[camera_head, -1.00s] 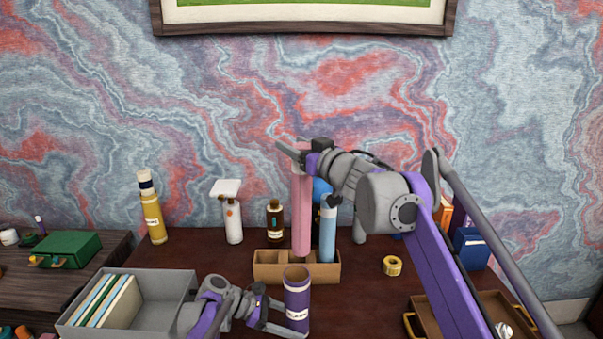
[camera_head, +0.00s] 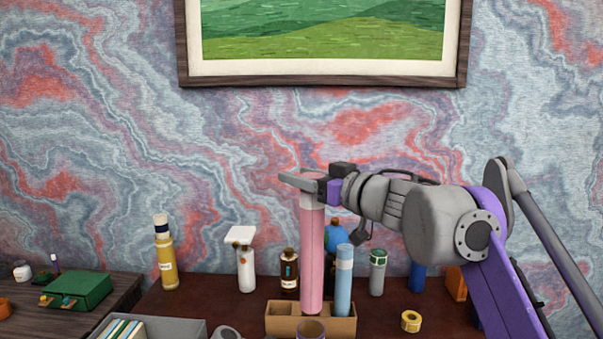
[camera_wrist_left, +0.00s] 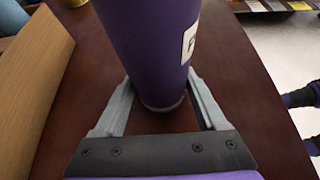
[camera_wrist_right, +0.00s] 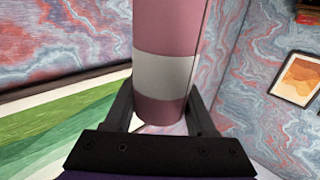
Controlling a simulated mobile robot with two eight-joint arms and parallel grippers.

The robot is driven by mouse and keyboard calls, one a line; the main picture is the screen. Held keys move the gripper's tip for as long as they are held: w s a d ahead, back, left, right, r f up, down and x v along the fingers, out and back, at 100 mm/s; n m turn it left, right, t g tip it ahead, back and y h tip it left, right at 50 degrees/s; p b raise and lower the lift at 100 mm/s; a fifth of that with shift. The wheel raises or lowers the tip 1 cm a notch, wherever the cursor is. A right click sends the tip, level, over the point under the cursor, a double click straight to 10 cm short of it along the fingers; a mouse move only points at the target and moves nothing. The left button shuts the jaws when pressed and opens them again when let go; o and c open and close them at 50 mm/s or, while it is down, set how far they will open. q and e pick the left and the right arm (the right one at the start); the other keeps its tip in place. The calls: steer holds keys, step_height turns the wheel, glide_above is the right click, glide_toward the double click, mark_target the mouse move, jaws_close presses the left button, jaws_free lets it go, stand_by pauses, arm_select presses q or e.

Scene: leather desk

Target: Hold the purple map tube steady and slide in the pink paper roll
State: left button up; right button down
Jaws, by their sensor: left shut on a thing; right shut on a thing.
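The pink paper roll (camera_head: 312,262) is upright in the head view, with a pale band near its top. My right gripper (camera_head: 300,182) is shut on it near the upper end; the right wrist view shows the roll (camera_wrist_right: 167,35) between the fingers (camera_wrist_right: 160,115). The purple map tube (camera_head: 311,329) shows only its open rim at the bottom edge of the head view, just below the roll's lower end. In the left wrist view the tube (camera_wrist_left: 145,45) stands between the fingers of my left gripper (camera_wrist_left: 155,105), which is shut on it. Whether the roll's end is over the opening is unclear.
A cardboard holder (camera_head: 285,322) stands behind the tube with a light blue roll (camera_head: 343,285) in it. Bottles and a yellow tape roll (camera_head: 411,321) stand around. A grey bin (camera_head: 180,328) is at lower left.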

mark_target(302, 267)
steer(key=shift+f, duration=9.95)
